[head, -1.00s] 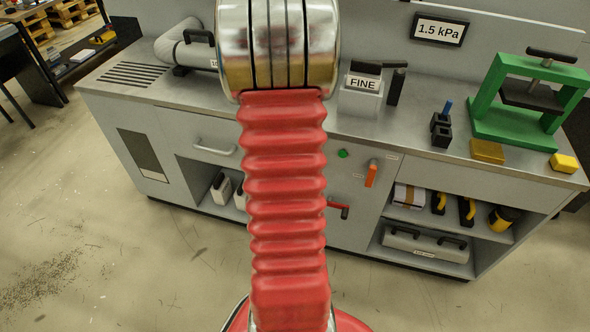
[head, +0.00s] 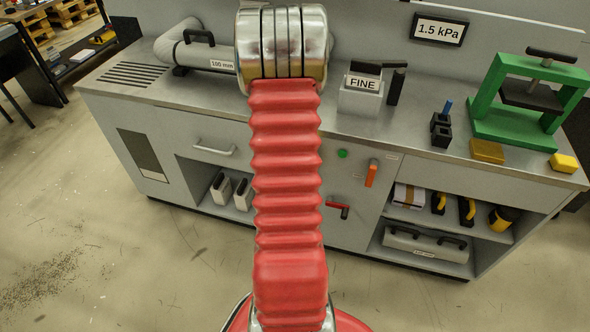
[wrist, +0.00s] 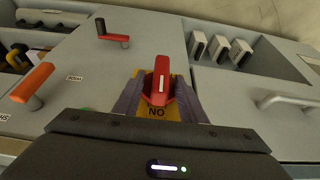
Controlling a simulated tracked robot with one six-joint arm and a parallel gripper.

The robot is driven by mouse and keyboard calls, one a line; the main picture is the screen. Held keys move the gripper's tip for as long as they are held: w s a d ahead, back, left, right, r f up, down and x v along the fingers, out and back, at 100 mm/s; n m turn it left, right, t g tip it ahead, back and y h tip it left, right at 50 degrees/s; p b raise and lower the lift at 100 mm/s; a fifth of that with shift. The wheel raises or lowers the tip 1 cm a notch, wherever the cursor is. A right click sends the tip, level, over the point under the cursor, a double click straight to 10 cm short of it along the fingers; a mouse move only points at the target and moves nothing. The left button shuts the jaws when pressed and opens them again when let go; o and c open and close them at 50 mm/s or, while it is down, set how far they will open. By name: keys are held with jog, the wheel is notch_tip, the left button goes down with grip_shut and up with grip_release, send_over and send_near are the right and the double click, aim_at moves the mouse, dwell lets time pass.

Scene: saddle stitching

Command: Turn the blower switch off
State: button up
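In the wrist view a red switch handle (wrist: 161,82) stands out from a yellow plate (wrist: 174,82), whose lettering reads "NO" in this view, possibly "ON" upside down. My gripper (wrist: 158,98) is at the switch, with one dark finger on each side of the handle. Yellow plate shows between fingers and handle, so it looks open around the handle, not clamped on it. In the head view my red arm hides the switch and my gripper.
An orange handle (head: 371,173), a red lever (head: 338,209) and a green button (head: 343,153) are on the cabinet front nearby. A drawer handle (head: 214,149) sticks out to the left. A display (head: 439,30) reads 1.5 kPa. A green press (head: 526,100) stands on the bench.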

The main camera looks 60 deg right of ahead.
jog(key=shift+c, duration=0.7)
grip_shut()
jog(key=shift+a, duration=0.15)
